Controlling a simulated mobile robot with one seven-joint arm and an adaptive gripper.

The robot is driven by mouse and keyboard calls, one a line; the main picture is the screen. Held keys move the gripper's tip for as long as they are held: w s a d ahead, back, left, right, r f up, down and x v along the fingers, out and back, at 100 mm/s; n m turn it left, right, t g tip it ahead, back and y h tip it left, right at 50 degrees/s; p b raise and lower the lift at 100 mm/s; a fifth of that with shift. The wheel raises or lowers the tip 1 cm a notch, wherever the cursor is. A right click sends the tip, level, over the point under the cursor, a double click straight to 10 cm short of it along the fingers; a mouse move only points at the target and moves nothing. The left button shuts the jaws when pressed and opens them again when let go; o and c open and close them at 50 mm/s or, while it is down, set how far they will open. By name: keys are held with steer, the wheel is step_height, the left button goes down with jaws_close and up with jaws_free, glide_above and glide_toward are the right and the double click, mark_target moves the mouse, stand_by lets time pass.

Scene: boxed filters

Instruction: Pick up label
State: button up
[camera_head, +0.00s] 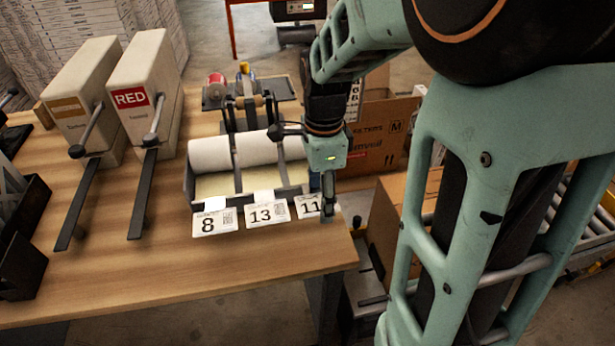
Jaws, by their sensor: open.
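Three white labels hang in a row at the front of a dark label dispenser (188,187) on the wooden table. They read 8 (214,221), 13 (267,212) and 11 (308,206). White rolls (211,154) lie in the dispenser behind them. My gripper (328,208) points down at the right end of the row, right by the label 11 and partly covering its right edge. I see the gripper nearly edge-on; it is open, and no label is seen held in it. Whether a finger touches the label 11 I cannot tell.
A tape holder (245,100) stands behind the rolls. Cardboard boxes (385,130) are right of the table. The wooden tabletop (190,270) in front is clear.

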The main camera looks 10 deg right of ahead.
steer(key=shift+f, duration=0.15)
steer(key=shift+s, duration=0.1)
steer(key=c, duration=0.7)
steer(key=shift+c, duration=0.3)
steer(key=shift+s, duration=0.15)
